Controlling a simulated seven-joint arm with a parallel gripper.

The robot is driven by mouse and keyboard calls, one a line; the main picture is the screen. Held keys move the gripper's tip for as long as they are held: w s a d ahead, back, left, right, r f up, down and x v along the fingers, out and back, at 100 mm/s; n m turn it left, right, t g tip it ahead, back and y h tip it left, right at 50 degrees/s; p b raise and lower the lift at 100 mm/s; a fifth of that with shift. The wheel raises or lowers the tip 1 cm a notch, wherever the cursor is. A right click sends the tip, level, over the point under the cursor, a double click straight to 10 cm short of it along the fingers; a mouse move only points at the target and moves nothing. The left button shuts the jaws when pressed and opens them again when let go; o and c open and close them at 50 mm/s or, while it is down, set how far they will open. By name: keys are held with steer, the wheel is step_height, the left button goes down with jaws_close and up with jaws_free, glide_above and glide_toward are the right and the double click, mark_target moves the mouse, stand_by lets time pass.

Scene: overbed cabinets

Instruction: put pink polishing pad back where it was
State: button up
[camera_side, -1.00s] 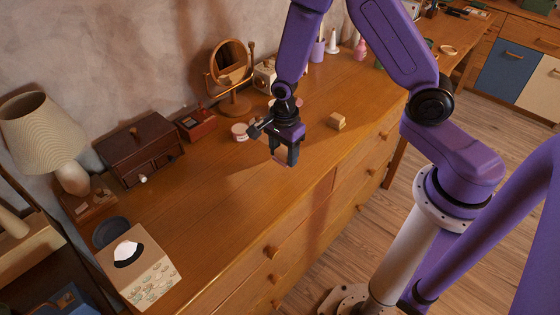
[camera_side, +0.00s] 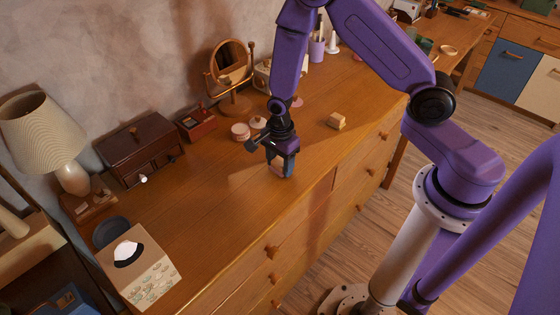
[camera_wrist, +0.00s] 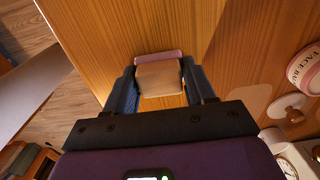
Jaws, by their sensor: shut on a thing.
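My gripper (camera_side: 280,172) is shut on the pink polishing pad, low over the dresser top (camera_side: 220,190) near its front edge. In the wrist view the pad (camera_wrist: 158,57) shows as a pink strip with a tan block-like part between the two fingers (camera_wrist: 159,80). In the side view the fingers mostly hide the pad. I cannot tell whether it touches the wood.
A tan block (camera_side: 336,121) lies to the right. A pink jar (camera_side: 240,132) and small round items stand behind the gripper. A mirror (camera_side: 229,70), red box (camera_side: 197,124) and dark chest (camera_side: 140,150) line the wall. Wood to the left is clear.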

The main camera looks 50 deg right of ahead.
mark_target(280, 161)
steer(key=o, duration=1)
steer(key=shift+r, duration=6.2)
steer(key=shift+s+d+r+n, duration=0.2)
steer(key=shift+s+r+n, duration=1.75)
steer(key=shift+s+n, duration=2.65)
steer(key=shift+s+d+r+n, duration=0.15)
steer(key=shift+s+r+n, duration=1.75)
steer(key=shift+s+n, duration=2.65)
steer(key=shift+s+d+r+n, duration=0.2)
steer(key=shift+s+r+n, duration=2.25)
steer(key=shift+n, duration=3.7)
